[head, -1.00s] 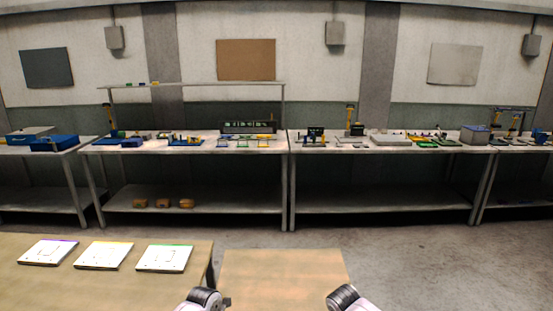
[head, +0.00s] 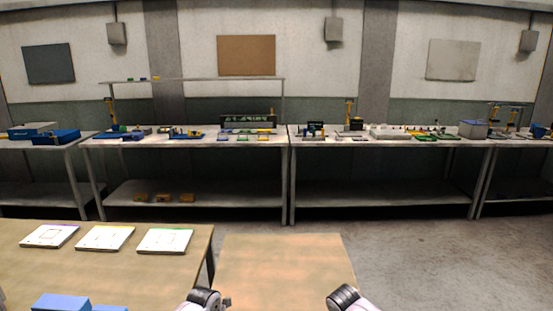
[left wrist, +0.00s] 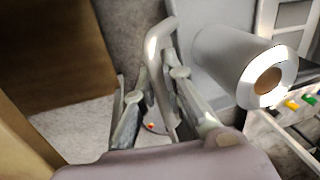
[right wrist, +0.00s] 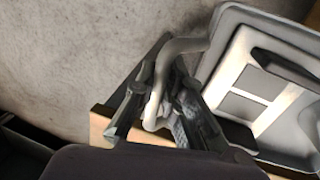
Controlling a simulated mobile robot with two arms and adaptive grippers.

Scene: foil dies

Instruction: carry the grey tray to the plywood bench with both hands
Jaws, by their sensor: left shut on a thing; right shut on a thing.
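The grey tray shows only in the wrist views; the head view does not take it in. In the left wrist view my left gripper (left wrist: 155,90) is shut on the tray's curved grey handle (left wrist: 153,48). The tray (left wrist: 208,20) extends to the right there and bears a white roll (left wrist: 225,58) with a brown core. In the right wrist view my right gripper (right wrist: 160,92) is shut on the other handle (right wrist: 188,45). The tray (right wrist: 226,22) there holds a white panel (right wrist: 240,68) with dark squares. A plywood top (head: 285,268) lies ahead in the head view.
A wooden table (head: 130,275) at the left bears white boards (head: 165,240) and a blue block (head: 60,302). Long grey benches (head: 390,160) with equipment line the back wall. Bare concrete floor (head: 420,250) lies to the right and between the tables.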

